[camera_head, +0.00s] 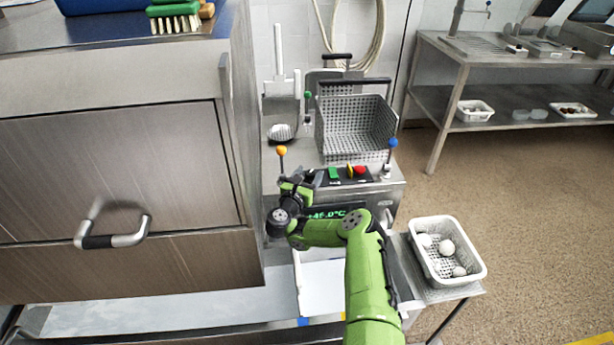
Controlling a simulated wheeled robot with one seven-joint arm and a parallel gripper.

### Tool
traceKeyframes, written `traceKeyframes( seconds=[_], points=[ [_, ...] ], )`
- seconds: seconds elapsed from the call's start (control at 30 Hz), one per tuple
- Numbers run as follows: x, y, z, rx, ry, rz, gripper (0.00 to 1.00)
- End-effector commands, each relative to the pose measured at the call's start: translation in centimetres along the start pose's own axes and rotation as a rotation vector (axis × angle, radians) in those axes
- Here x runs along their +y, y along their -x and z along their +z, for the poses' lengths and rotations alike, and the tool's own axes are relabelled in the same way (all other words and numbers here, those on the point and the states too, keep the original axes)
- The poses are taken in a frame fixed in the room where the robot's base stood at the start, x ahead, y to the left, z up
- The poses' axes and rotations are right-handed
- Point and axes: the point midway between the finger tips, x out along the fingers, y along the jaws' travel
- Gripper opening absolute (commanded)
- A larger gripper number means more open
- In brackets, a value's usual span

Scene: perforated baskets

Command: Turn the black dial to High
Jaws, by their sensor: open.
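The machine (392,193) in the middle has a sloped front control panel with a green button (334,173), a small yellow part (350,168) and a red button (360,170). I cannot make out the black dial or its setting; it may be among these small controls or behind my gripper. A green lit readout (327,215) shows below the panel, partly covered by my arm. My gripper (304,180) is open and empty at the left end of the panel, just below the orange-knobbed lever. Whether it touches anything is unclear.
An orange-knobbed lever (282,151) and a blue-knobbed lever (392,143) stand either side of the panel. A perforated basket (357,110) sits above the machine. A white basket (420,223) with white balls is at right. A steel cabinet (110,165) closes off the left.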

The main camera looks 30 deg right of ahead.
Motion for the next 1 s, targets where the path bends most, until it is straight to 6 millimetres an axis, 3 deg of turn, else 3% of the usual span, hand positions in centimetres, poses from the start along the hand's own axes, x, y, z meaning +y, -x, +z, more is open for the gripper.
traceKeyframes(
  seconds=[0.43, 0.6, 1.0],
  points=[
    [-0.1, 0.1, 9.2, -0.003, -0.002, -0.002, 0.61],
    [-0.1, 0.1, 10.2, -0.002, -0.001, -0.002, 0.61],
    [-0.1, 0.1, 10.2, -0.004, 0.001, 0.0, 0.61]
  ],
)
